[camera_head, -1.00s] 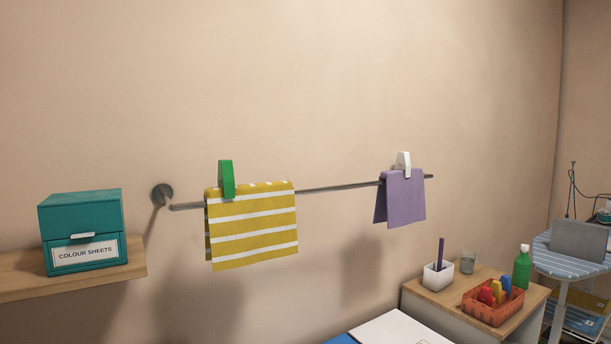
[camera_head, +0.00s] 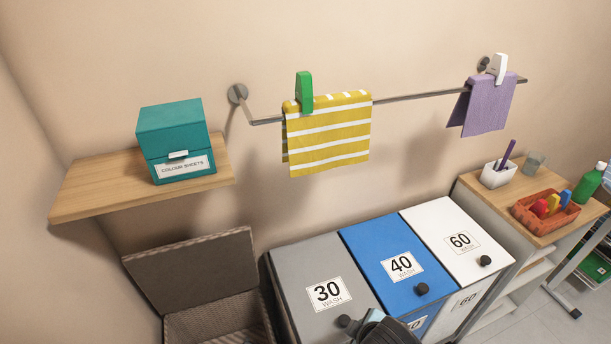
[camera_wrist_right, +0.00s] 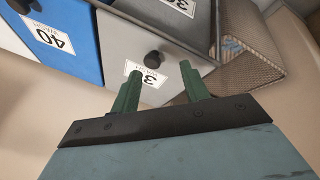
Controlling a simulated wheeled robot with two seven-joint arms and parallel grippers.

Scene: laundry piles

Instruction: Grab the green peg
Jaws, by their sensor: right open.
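The green peg (camera_head: 304,92) is clipped upright over the rail at the left end of a yellow and white striped cloth (camera_head: 328,135). The cloth hangs from the wall rail (camera_head: 420,96). My right gripper (camera_wrist_right: 160,74) shows in the right wrist view with two green fingers apart and nothing between them. It is over the laundry bins, well away from the green peg. My left gripper is in neither view.
A white peg (camera_head: 498,68) holds a purple cloth (camera_head: 487,108) on the rail. A teal box (camera_head: 174,130) stands on a wooden shelf (camera_head: 90,190). Grey, blue (camera_head: 372,245) and white bins and an open wicker basket (camera_head: 190,265) stand below. An orange basket (camera_head: 540,221) is at right.

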